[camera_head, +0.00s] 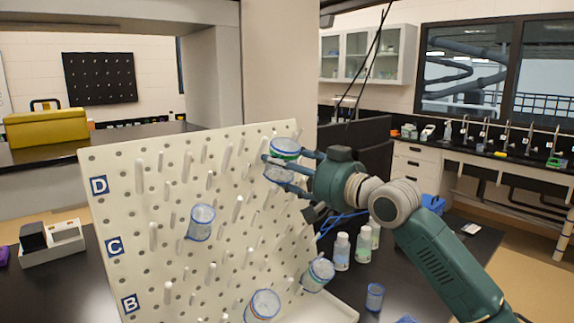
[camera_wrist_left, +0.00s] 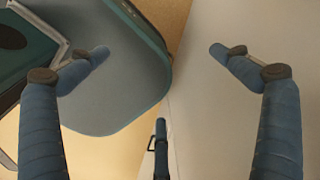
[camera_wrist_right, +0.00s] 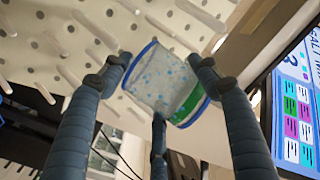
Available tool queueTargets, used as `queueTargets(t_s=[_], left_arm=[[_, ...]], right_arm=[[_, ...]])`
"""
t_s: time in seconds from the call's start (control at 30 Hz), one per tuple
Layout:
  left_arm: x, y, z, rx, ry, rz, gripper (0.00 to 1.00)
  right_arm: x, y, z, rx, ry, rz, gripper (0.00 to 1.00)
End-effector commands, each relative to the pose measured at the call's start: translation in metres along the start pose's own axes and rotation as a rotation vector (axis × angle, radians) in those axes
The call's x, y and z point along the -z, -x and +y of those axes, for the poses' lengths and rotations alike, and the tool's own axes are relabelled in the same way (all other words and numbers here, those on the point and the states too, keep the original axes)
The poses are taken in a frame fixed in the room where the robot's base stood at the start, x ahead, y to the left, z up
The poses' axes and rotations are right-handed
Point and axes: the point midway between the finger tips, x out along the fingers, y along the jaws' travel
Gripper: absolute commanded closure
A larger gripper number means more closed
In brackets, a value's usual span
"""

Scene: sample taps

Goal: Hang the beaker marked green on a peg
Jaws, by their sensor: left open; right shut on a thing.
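The beaker marked green (camera_head: 285,148) is clear, with blue rims and a green band. It is at the upper right of the white pegboard (camera_head: 130,165). My right gripper (camera_head: 277,171) is shut on it. In the right wrist view the beaker (camera_wrist_right: 165,80) lies tilted between the fingers, green-banded end to the lower right and the other end towards the board's pegs. I cannot tell whether a peg is inside it. My left gripper (camera_wrist_left: 158,52) is open and empty in its wrist view, and out of the head view.
Other beakers hang on the board: one at mid-left (camera_head: 201,222), one at lower right (camera_head: 318,274), one at the bottom (camera_head: 263,306). Bottles (camera_head: 342,251) and a small blue-rimmed beaker (camera_head: 375,296) stand on the dark bench right of the board. A grey box (camera_head: 52,245) stands left.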

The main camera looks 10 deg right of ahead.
Motion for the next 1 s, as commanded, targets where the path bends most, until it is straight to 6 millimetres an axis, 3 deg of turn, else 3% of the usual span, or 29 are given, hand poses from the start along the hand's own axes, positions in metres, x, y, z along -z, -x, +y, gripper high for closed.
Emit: queueTargets(t_s=[0.4, 1.0], left_arm=[[0.006, -0.026, -0.012, 0.013, -0.005, 0.010, 0.00], [0.003, -0.037, -0.011, 0.013, -0.006, 0.007, 0.00]], right_arm=[[-0.027, -0.008, 0.015, 0.000, -0.001, 0.000, 0.64], [-0.061, -0.021, 0.034, 0.000, -0.001, -0.001, 0.64]])
